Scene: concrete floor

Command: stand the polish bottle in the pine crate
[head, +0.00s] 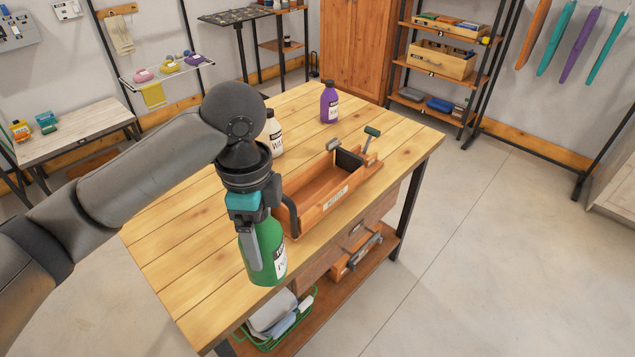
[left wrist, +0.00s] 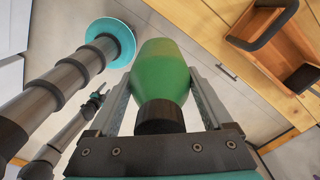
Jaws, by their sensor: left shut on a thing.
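The green bottle (head: 268,250), with a white label only partly readable, is held in my left gripper (head: 258,228) at the near edge of the workbench. My left gripper is shut around it, and the bottle hangs nearly upright. In the left wrist view the green bottle (left wrist: 163,70) sits between both fingers, its dark cap toward the palm. The wooden crate (head: 325,207) stands on the bench just right of the bottle, with a black handle and a small label. The bottle is outside the crate. A small dark gripper (left wrist: 92,104), apparently my right one, shows in the left wrist view, too small to read.
On the workbench (head: 185,245), a white bottle (head: 275,135) stands behind my arm and a purple bottle (head: 329,103) stands at the back. The bench's left part is clear.

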